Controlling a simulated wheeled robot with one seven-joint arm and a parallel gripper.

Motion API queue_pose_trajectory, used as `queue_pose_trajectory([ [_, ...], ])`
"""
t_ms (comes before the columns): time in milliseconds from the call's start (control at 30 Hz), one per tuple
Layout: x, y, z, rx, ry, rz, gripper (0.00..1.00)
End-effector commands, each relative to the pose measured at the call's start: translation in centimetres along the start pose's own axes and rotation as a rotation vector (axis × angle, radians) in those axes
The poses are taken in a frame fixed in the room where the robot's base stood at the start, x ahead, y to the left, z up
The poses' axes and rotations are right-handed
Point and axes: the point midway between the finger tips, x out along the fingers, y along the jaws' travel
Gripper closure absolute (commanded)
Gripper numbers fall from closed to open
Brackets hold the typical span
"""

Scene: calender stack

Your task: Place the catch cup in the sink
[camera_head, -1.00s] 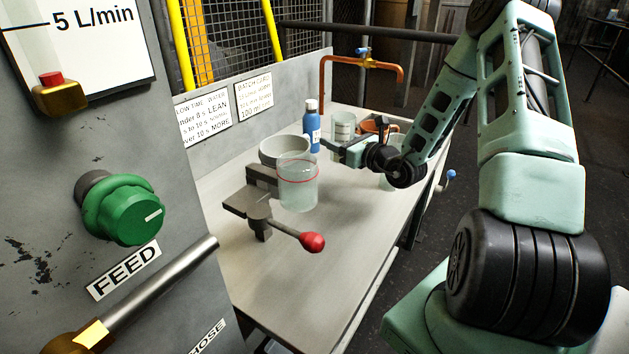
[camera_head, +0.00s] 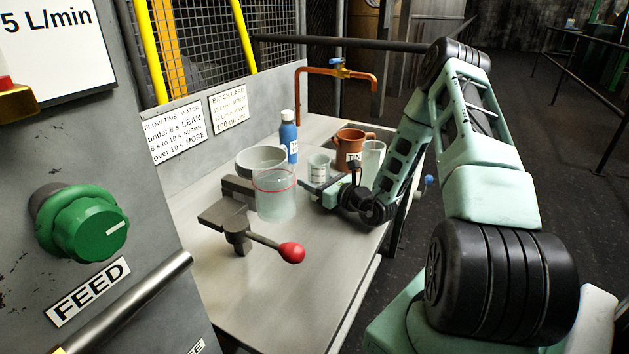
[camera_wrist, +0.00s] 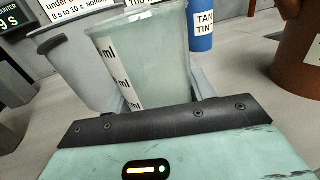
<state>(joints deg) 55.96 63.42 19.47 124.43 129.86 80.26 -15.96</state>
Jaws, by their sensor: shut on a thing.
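My gripper (camera_head: 322,196) is low over the bench, shut on a clear, pale green cup with a printed ml scale (camera_head: 319,168). The held cup (camera_wrist: 145,55) fills the middle of the wrist view; it looks upright in the head view. A clear cup with a red ring (camera_head: 275,200) stands to its left, beside a grey clamp-like fixture (camera_head: 228,210). No label shows which of these is the catch cup. A copper tap (camera_head: 337,72) rises at the bench's far end.
A pale bowl (camera_head: 262,156), a blue bottle (camera_head: 289,138), a brown mug (camera_head: 354,146) and a tall clear glass (camera_head: 373,158) stand close around my gripper. A red-knobbed lever (camera_head: 291,252) sticks out in front. The near bench top (camera_head: 285,310) is clear.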

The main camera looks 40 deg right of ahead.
Motion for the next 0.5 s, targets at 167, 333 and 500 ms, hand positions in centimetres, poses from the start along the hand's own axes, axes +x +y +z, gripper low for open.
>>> queue_pose_trajectory([
  [167,0.0,0.01,-0.42,0.001,0.0,0.0,0.77],
  [333,-0.01,0.0,-0.29,0.0,0.0,0.0,0.25],
  [500,-0.01,0.0,-0.26,0.0,0.001,0.0,0.25],
])
